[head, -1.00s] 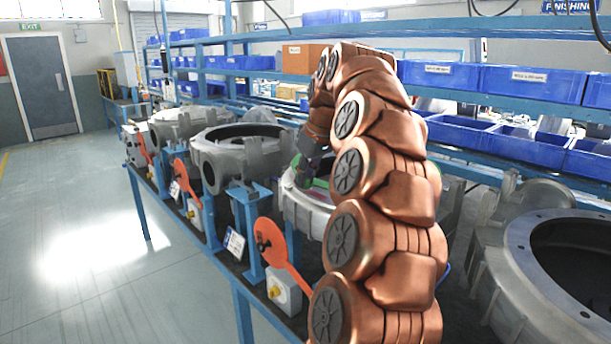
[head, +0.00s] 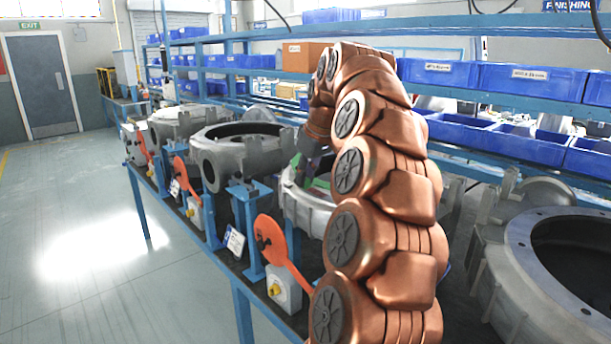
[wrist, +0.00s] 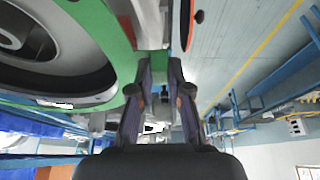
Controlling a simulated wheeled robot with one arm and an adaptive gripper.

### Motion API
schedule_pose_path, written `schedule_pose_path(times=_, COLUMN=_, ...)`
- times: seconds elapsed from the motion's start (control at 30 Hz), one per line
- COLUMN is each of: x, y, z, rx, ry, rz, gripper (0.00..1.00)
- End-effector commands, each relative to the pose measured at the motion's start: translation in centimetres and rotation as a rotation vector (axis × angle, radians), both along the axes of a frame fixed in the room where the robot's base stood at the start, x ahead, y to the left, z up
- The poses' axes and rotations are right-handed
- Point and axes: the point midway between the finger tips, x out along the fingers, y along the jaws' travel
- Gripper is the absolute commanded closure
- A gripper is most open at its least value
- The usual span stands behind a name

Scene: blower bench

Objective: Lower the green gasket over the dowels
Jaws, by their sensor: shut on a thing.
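The green gasket (wrist: 118,50) is a thin flat ring, seen at the upper left of the wrist view against a grey metal housing. In the head view a small part of the gasket (head: 322,182) shows at the opening of the middle housing (head: 306,212). My gripper (wrist: 158,68) is shut on the gasket's edge, with its dark fingers pointing up in the wrist view. In the head view my gripper (head: 308,168) is at the housing's rim, partly hidden by my arm. I cannot make out the dowels, or whether the gasket touches the housing.
More grey housings stand along the bench, one behind (head: 240,155) and a large one at right (head: 530,290). Orange paddles (head: 270,240) stick up along the front edge. Blue shelves with bins (head: 520,80) run behind. The floor at left is clear.

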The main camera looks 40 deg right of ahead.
Motion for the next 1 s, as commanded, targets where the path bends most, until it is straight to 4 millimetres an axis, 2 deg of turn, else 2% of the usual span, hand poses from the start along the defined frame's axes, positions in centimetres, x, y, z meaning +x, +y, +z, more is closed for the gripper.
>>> schedule_pose_path(times=1.0, x=0.0, y=0.0, z=-0.83, rx=0.0, ry=0.0, rz=0.0, gripper=1.0)
